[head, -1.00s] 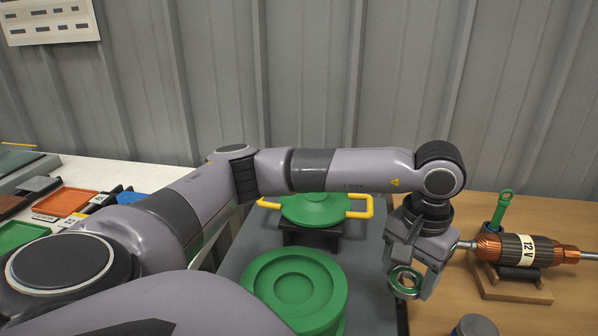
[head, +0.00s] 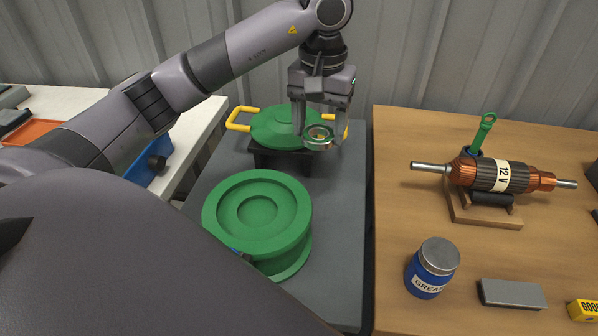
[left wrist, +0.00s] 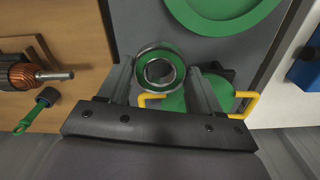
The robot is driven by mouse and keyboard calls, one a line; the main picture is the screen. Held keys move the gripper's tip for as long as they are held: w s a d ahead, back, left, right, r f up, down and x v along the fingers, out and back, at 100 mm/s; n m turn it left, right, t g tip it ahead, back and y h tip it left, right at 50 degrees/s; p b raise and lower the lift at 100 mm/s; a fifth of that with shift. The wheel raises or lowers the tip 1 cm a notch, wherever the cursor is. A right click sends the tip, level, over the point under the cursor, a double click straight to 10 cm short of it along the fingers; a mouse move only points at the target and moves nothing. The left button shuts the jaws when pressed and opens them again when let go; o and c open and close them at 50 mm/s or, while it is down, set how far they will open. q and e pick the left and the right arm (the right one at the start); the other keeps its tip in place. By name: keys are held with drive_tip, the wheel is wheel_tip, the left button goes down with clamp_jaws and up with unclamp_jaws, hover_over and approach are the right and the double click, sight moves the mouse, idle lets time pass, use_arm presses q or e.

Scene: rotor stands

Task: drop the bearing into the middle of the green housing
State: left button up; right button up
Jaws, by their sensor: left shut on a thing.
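The bearing (head: 318,138) is a metal ring with a green band. My left gripper (head: 319,130) is shut on it and holds it in the air, in front of the green lid. In the left wrist view the bearing (left wrist: 160,72) sits between the two fingers, its bore open. The green housing (head: 257,215) stands on the grey bench, nearer to me and left of the bearing, with a round recess in its middle. Its rim (left wrist: 222,22) shows at the top of the left wrist view. The bearing is apart from the housing. My right gripper is not in view.
A green lid with yellow handles (head: 284,127) rests on a black stand behind the housing. On the wooden table at right are a copper rotor (head: 502,175) on a cradle, a grease jar (head: 432,268) and a grey block (head: 512,294). A blue tray (head: 150,165) is at left.

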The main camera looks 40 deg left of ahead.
use_arm(q)
drive_tip(key=b, duration=0.1)
hover_over(315, 206)
wheel_tip(315, 206, down, 13)
drive_tip(key=shift+f, duration=2.4)
drive_tip(key=shift+f, duration=0.1)
drive_tip(key=o, duration=1.2)
